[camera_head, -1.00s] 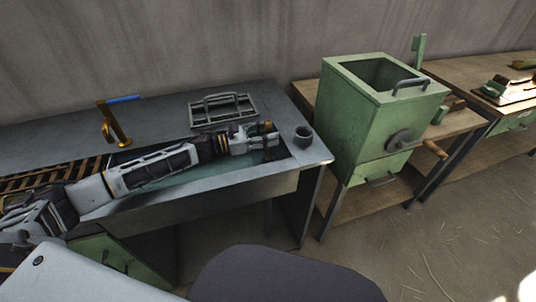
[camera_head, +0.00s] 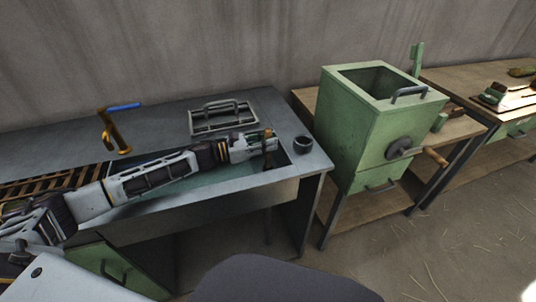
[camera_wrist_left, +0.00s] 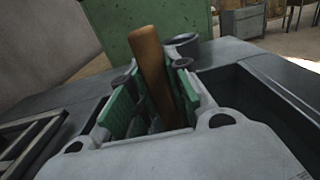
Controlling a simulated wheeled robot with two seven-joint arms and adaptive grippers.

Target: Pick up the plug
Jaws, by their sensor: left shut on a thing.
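My left gripper (camera_head: 262,142) reaches from the left over the right end of the sink in the workbench. It is shut on a brown, rod-shaped thing that I take to be the plug (camera_wrist_left: 152,65). In the left wrist view the plug stands slightly tilted between the green finger pads (camera_wrist_left: 120,108). Its lower end is hidden by the gripper, so I cannot tell whether it touches the sink. My right gripper is not in view.
A small dark cup (camera_head: 303,144) stands just right of my left gripper. A metal frame with a handle (camera_head: 222,117) lies behind it. A brass tap with a blue lever (camera_head: 112,130) stands farther left. A green box machine (camera_head: 350,130) stands on the wooden table to the right.

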